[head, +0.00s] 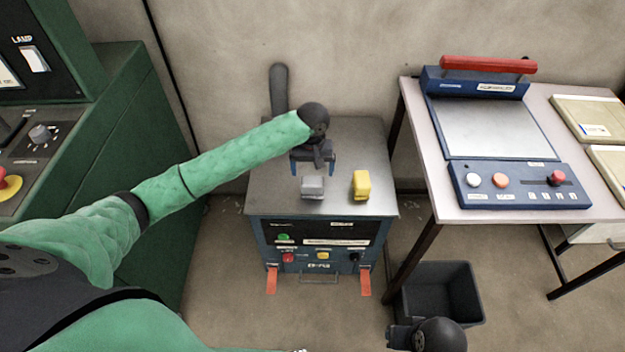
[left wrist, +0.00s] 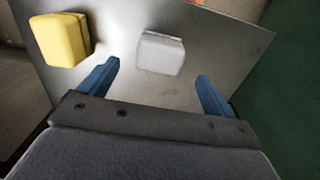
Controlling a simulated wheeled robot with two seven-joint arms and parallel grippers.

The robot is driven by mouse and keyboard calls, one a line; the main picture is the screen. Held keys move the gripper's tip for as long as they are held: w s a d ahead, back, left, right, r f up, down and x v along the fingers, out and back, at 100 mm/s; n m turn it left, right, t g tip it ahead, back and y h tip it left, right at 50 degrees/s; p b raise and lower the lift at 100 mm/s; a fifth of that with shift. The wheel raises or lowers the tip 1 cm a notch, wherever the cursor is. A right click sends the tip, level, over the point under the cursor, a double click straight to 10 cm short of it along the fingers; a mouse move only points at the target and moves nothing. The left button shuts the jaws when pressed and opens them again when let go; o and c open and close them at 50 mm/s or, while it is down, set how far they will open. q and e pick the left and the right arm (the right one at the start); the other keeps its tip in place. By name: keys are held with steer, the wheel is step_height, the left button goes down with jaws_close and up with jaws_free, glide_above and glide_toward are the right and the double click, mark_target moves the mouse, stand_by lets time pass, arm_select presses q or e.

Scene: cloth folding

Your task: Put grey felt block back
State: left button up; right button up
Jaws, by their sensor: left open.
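The grey felt block (head: 312,187) lies on the metal top of the small blue cabinet (head: 270,200), left of a yellow block (head: 361,186). My left gripper (head: 314,168) is open and empty just behind the grey block in the head view. In the left wrist view the grey block (left wrist: 161,52) lies beyond and between the two blue fingertips (left wrist: 158,75), apart from both. The yellow block (left wrist: 62,40) is outside the fingers there, at upper left. My right gripper (head: 405,338) is partly visible at the bottom of the head view; its jaws cannot be made out.
A table (head: 420,150) with a blue and red-handled machine (head: 500,185) stands to the right. A dark open bin (head: 440,280) is on the floor below it. A green machine cabinet (head: 130,130) stands at left. The wall is close behind the blue cabinet.

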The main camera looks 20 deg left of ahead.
arm_select(q)
step_height(320, 180, up, 2)
steer(key=shift+r, duration=0.15)
steer(key=s+d+f+m+h, duration=0.1)
steer(key=s+d+f, duration=0.25)
steer(key=s, duration=0.25)
steer(key=s+d+f+m+t+h, duration=0.1)
steer(key=s+d+f+m, duration=0.1)
steer(key=s+d, duration=0.3)
steer(key=s+d+f+m+h, duration=0.1)
steer(key=s+d+f, duration=0.15)
steer(key=s, duration=0.45)
steer(key=s+a, duration=0.2)
steer(key=s, duration=0.7)
steer(key=s+a+m+t+y, duration=0.1)
steer(key=s+a, duration=0.1)
steer(key=s, duration=0.8)
steer(key=shift+a+f+m, duration=0.15)
steer(key=shift+f+m, duration=0.15)
steer(key=shift+f, duration=0.15)
arm_select(e)
steer(key=shift+w+a, duration=0.1)
steer(key=shift+a, duration=0.15)
steer(key=shift+d+f, duration=0.1)
arm_select(q)
steer(key=shift+s+a+r+p, duration=0.2)
steer(key=shift+a+r+p, duration=0.1)
steer(key=shift+a+r, duration=0.25)
arm_select(e)
steer(key=shift+v, duration=0.85)
